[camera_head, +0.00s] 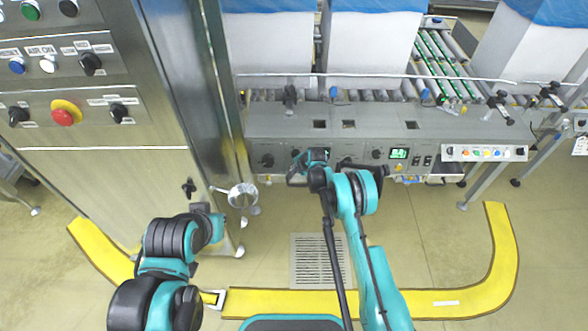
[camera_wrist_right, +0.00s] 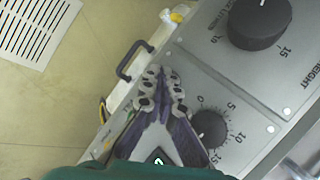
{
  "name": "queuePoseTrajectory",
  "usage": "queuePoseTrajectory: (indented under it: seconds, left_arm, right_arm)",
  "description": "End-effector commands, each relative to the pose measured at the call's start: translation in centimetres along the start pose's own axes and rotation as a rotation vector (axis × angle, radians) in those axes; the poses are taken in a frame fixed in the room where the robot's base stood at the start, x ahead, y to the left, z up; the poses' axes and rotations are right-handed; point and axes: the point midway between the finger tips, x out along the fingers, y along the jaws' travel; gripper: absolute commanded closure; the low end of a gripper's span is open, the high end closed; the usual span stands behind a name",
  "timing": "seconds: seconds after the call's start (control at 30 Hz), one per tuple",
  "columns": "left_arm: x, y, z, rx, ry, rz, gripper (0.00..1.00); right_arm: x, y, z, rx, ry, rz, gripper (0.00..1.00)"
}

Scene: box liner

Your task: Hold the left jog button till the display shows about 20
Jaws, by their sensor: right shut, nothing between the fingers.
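The control panel (camera_head: 280,150) runs along the front of the conveyor machine. A lit green display (camera_head: 398,153) is on it, right of my right arm; its digits are too small to read. Two small dark switches (camera_head: 421,161) sit right of the display. I cannot tell which control is the left jog button. My right gripper (camera_head: 296,168) is at the panel front, left of the display. In the right wrist view its fingers (camera_wrist_right: 165,88) are shut and empty, beside a small black dial (camera_wrist_right: 208,130) and over the panel's edge.
A larger black dial (camera_wrist_right: 258,22) and a dark handle (camera_wrist_right: 134,60) are near the fingers. A strip of coloured buttons (camera_head: 484,153) is at the right. A steel cabinet (camera_head: 110,170) with a red stop button (camera_head: 66,113) stands left.

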Motion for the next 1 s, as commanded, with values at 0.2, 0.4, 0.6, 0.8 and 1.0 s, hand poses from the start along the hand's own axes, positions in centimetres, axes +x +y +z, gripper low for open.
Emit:
queuePoseTrajectory:
  seconds: [0.2,0.4,0.6,0.8,1.0]
  left_arm:
    - [0.0,0.0,0.0,0.0,0.0,0.0,1.0]
    - [0.0,0.0,0.0,0.0,0.0,0.0,1.0]
    - [0.0,0.0,0.0,0.0,0.0,0.0,1.0]
    - [-0.04,0.0,-0.03,0.0,0.0,0.0,1.0]
    - [-0.17,0.0,-0.12,0.0,0.0,0.0,1.0]
  right_arm:
    - [0.0,-0.01,-0.03,0.0,0.001,-0.001,1.0]
    - [0.0,-0.01,-0.03,0.0,0.001,-0.001,1.0]
    - [0.0,-0.01,-0.03,0.0,0.001,-0.001,1.0]
    - [-0.18,0.08,0.09,0.0,0.001,-0.001,1.0]
    - [-0.88,0.59,0.61,0.0,0.0,0.0,1.0]
